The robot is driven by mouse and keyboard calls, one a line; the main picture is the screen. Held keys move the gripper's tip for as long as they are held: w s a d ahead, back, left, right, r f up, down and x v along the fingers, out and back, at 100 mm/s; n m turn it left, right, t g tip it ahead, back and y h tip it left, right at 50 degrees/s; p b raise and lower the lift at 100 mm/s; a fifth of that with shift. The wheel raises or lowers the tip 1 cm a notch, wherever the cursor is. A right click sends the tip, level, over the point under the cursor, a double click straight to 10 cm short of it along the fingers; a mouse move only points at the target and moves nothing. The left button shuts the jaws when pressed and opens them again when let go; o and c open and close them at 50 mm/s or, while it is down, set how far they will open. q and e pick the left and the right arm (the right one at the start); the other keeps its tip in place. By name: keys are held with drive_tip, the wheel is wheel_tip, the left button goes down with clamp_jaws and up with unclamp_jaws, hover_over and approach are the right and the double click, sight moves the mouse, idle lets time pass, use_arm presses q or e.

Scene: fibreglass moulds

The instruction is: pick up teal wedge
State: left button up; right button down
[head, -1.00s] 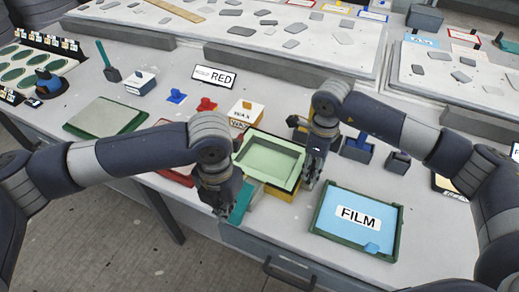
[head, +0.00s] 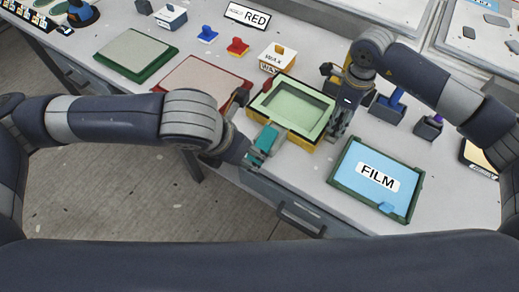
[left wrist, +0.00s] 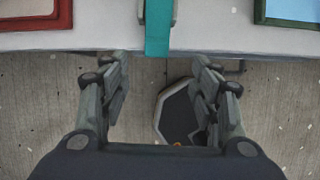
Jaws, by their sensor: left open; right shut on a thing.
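The teal wedge (head: 266,139) lies at the table's front edge against the left front side of the pale green mould (head: 292,107). In the left wrist view the wedge (left wrist: 158,30) sticks out over the table edge, ahead of the fingers and lined up with the gap between them. My left gripper (head: 248,156) is open and low in front of the table edge; its spread fingers (left wrist: 161,80) hold nothing. My right gripper (head: 337,124) is shut at the mould's right side, apparently on its rim; its fingertips are partly hidden.
A blue FILM tray (head: 376,181) with a green frame lies right of the mould. A red-framed board (head: 203,82) lies to its left, and a WAX box (head: 277,58) stands behind. A drawer handle (head: 299,219) juts from the table front.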

use_arm(q)
hover_over(253, 159)
drive_tip(key=s, duration=0.2)
wheel_tip(253, 159, down, 5)
drive_tip(key=shift+a+x, duration=0.2)
drive_tip(key=shift+x, duration=0.7)
drive_tip(key=shift+a+x, duration=0.25)
drive_tip(key=shift+x, duration=0.7)
drive_tip(key=shift+a+x, duration=0.2)
drive_tip(key=shift+x, duration=0.7)
drive_tip(key=shift+f, duration=0.15)
drive_tip(key=c, duration=1.2)
drive_tip(key=shift+c, duration=0.2)
